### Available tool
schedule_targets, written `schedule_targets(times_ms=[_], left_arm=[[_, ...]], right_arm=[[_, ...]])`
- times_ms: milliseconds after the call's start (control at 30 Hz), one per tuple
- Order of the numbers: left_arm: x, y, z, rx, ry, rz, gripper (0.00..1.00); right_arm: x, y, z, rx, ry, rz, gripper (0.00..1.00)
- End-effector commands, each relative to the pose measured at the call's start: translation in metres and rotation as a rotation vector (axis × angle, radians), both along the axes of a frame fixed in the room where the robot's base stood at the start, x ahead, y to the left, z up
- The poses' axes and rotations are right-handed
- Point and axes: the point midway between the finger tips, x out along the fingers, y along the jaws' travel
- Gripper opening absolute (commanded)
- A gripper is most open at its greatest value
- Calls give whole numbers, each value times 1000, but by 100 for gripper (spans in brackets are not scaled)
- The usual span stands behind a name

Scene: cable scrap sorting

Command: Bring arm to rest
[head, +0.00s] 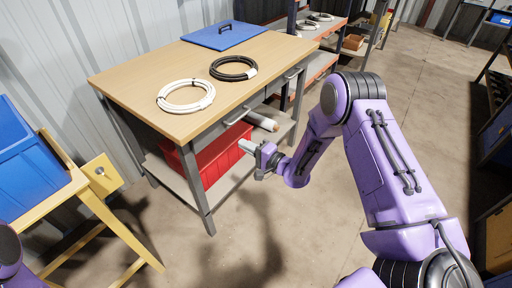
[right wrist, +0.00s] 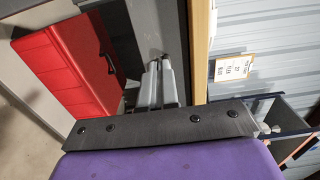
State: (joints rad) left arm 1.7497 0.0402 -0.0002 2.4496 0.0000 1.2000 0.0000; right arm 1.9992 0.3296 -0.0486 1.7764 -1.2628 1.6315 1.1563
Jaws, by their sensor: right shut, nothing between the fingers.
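My right arm is purple and reaches in from the right in the head view. Its gripper (head: 247,147) is in front of the workbench's front side, below the tabletop level in the picture. In the right wrist view the two grey fingers (right wrist: 160,84) are together with nothing between them. The workbench (head: 130,86) has a wooden top and grey legs. A white cable coil (head: 164,104) and a black cable coil (head: 213,70) lie on it, apart from the gripper. Only a purple piece of my left arm shows at the lower left; its gripper is out of view.
A red bin (head: 215,157) sits on the bench's lower shelf; it also shows in the right wrist view (right wrist: 62,65). A blue lid (head: 220,34) lies at the bench's back. A blue crate (head: 28,150) rests on a yellow stand (head: 95,210) at left. Concrete floor is clear in front.

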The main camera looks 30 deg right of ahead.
Motion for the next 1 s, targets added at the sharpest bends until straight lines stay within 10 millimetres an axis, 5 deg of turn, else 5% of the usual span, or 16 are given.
schedule_targets(times_ms=[367, 467, 567, 667, 800, 900, 1000], left_arm=[[0, 0, -1, 0, 0, 0, 40], [0, 0, -1, 0, 0, 0, 40], [0, 0, -1, 0, 0, 0, 40], [0, 0, 9, 0, 0, 0, 40], [0, 0, 22, 0, 0, 0, 40], [0, 0, 31, 0, 0, 0, 40], [0, 0, 38, 0, 0, 0, 40]], right_arm=[[-22, -10, -1, -8, -2, 0, 0], [-21, -12, -5, -117, -30, -11, 0], [-35, -27, -33, -371, 20, -134, 0], [-90, -31, -85, -684, 235, -198, 0], [-202, -34, -138, -1026, 587, -121, 0], [-283, -38, -151, -1184, 806, -27, 0], [-343, -41, -149, -1256, 960, 34, 0]])
